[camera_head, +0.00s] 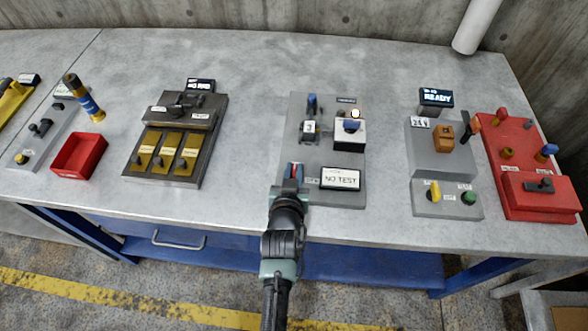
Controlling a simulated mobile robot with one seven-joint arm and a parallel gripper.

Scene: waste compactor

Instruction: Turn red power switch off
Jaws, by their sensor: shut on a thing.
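My gripper (292,182) reaches up from the bottom middle to the front left part of a grey control panel (316,150). It is shut on a small red switch (295,172) at the panel's front left. Blue shows beside the red, and the fingers hide most of the switch, so I cannot tell its position. A white display reading "NO TEST" (341,178) is just right of my gripper.
The panel also carries blue-topped controls (351,126). A dark box with yellow slots (171,152) and a red bin (79,155) stand left. A grey "READY" unit (441,160) and red box (540,190) stand right. Bare tabletop (250,130) lies between the panel and dark box.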

